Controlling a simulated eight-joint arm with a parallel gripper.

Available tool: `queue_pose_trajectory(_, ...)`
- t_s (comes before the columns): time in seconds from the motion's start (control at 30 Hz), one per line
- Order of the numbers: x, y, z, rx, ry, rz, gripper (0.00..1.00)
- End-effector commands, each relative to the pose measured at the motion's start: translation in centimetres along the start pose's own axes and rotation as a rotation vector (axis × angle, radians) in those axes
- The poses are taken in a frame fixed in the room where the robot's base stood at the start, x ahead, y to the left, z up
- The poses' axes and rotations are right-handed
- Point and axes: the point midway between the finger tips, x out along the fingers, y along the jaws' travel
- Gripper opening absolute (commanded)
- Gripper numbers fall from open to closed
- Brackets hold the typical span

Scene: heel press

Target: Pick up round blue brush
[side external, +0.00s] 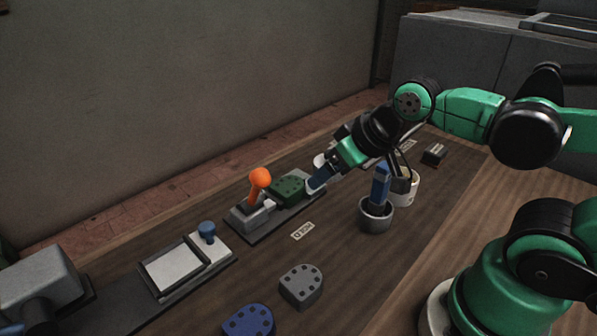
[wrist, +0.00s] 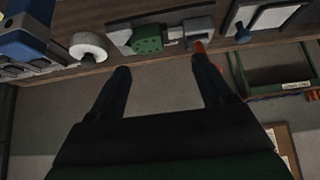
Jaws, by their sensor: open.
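A blue upright piece (side external: 381,183), which looks like the brush's handle, stands in a round grey cup (side external: 376,215) right of the table's middle. Its lower end is hidden in the cup, so I cannot see whether it is round. A large blue shape (wrist: 26,36) at the upper left of the wrist view seems to be the same piece. My gripper (side external: 317,182) is left of and beyond the cup, close to a green heel piece (side external: 287,189) on the press. In the wrist view my gripper (wrist: 160,66) has its fingers wide apart with nothing between them.
An orange-handled lever (side external: 260,180) stands beside the green piece. A white pot (side external: 405,190) is just behind the cup. Grey (side external: 301,286) and blue (side external: 249,322) heel pieces lie in front. A tray with a blue knob (side external: 207,231) is at left. The right front tabletop is clear.

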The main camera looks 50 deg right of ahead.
Motion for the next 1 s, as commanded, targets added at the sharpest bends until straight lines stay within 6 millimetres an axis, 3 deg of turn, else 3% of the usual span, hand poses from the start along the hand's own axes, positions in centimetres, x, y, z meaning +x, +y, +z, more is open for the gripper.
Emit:
queue_pose_trajectory(0.27,-0.5,0.0,-0.4,0.0,0.0,0.0,0.74)
queue_pose_trajectory(0.53,-4.5,0.0,-3.2,0.0,0.0,0.0,0.74)
queue_pose_trajectory(1.0,-6.4,8.8,-0.1,0.012,-0.203,0.025,0.74)
